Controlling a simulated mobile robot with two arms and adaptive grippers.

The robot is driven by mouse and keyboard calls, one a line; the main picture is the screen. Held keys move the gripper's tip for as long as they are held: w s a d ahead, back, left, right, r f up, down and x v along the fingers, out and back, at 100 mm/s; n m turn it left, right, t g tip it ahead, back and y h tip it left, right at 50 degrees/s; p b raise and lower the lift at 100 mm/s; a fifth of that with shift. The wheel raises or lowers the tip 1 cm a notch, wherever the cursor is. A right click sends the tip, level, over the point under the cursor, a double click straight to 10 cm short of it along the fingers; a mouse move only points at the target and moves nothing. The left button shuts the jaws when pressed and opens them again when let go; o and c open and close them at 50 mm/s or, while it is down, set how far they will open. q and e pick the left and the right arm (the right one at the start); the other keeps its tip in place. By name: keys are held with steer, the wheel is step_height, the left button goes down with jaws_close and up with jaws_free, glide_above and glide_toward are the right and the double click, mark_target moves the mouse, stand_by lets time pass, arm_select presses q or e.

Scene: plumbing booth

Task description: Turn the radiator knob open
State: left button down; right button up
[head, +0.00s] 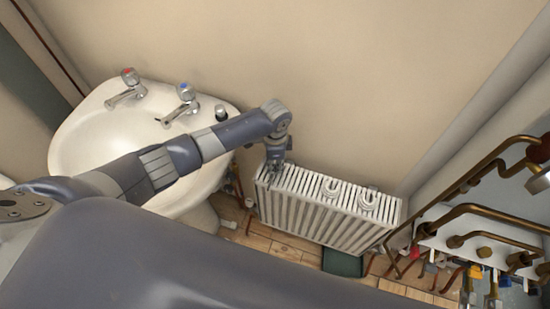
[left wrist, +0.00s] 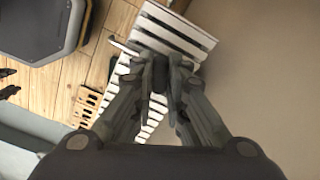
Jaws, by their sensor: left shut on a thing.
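The white ribbed radiator (head: 318,211) stands low against the wall, right of the basin. My left gripper (head: 272,176) reaches down to its left end. In the left wrist view the fingers (left wrist: 160,72) are closed together over the white radiator slats (left wrist: 178,38), with something small and dark between the tips. This appears to be the radiator knob, mostly hidden by the fingers, so its turn position cannot be told. My right gripper is not in view.
A white basin (head: 80,145) with two taps is at the left, under my left arm. Copper pipes and valves (head: 485,252) line the right side. A dark green bin-like thing (head: 343,263) is on the wooden floor below the radiator. The wall above the radiator is clear.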

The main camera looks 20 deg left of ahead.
mark_target(275, 165)
arm_select(q)
steer(key=n+p, duration=0.1)
steer(key=n, duration=0.1)
steer(key=n+p, duration=0.1)
steer(key=n, duration=0.1)
steer(key=n+p, duration=0.1)
steer(key=p, duration=0.1)
steer(key=shift+d+r+n, duration=0.1)
steer(key=shift+r+n, duration=0.15)
steer(key=shift+n, duration=0.15)
steer(key=n+p, duration=0.2)
steer(key=n, duration=0.1)
steer(key=shift+f, duration=0.1)
steer(key=shift+n+p, duration=0.6)
steer(key=shift+n, duration=0.8)
steer(key=shift+w, duration=0.1)
steer(key=c, duration=1.6)
jaws_free()
steer(key=shift+f, duration=0.1)
step_height(275, 165, up, 12)
